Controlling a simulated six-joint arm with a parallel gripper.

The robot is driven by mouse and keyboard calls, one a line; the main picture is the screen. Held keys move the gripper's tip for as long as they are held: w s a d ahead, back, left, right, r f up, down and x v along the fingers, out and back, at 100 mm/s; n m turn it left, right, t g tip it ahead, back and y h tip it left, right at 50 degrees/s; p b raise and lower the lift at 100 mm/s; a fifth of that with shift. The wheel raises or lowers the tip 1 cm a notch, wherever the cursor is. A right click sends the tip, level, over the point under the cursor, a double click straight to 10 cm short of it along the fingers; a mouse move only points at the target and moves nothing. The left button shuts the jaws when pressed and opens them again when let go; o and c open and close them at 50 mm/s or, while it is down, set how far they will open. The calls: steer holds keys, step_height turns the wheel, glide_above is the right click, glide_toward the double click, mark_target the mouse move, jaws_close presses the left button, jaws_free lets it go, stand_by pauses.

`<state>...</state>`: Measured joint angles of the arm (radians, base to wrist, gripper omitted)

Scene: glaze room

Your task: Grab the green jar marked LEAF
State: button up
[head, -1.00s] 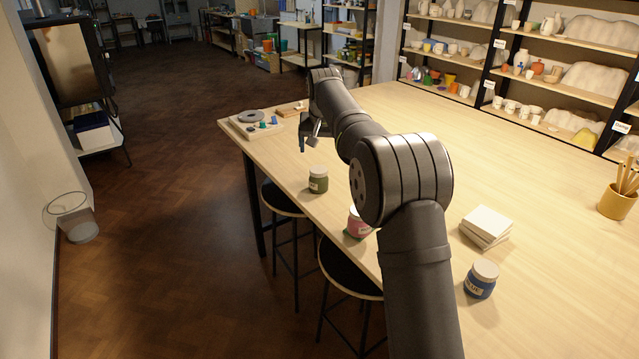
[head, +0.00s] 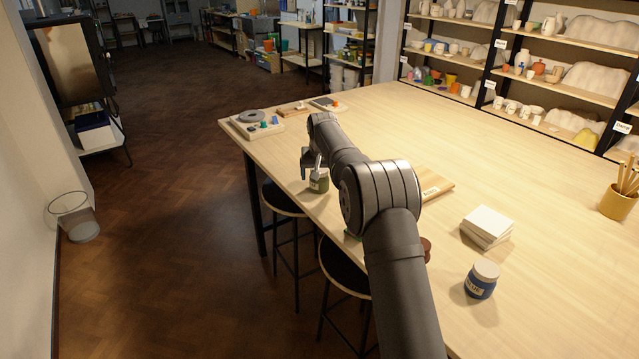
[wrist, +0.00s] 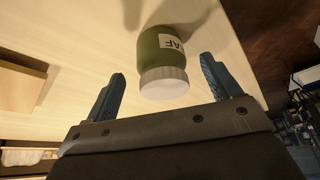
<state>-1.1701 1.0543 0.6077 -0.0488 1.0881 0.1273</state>
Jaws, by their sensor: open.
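The green jar (head: 319,184) with a pale lid stands upright near the left edge of the table in the head view. In the wrist view the green jar (wrist: 161,60) shows part of its label, with "AF" readable, and its whitish lid faces my gripper. My gripper (wrist: 157,80) is open, with one blue finger on each side of the lid's line and clear gaps to the jar. In the head view my gripper (head: 311,163) is at the jar's top; its fingers partly cover the lid there.
A blue jar (head: 481,280) stands at the table's front right, near stacked white tiles (head: 487,227). A wooden board (head: 437,186) lies beside my arm. A yellow pot of tools (head: 618,201) is at the right. A banding-wheel-like tray (head: 256,122) sits at the far left corner.

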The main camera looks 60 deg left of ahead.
mark_target(319, 181)
steer(key=x, duration=0.4)
steer(key=shift+w+a+f, duration=0.1)
steer(key=shift+a+f, duration=0.1)
steer(key=shift+f, duration=0.15)
steer(key=shift+r, duration=0.1)
steer(key=c, duration=1.2)
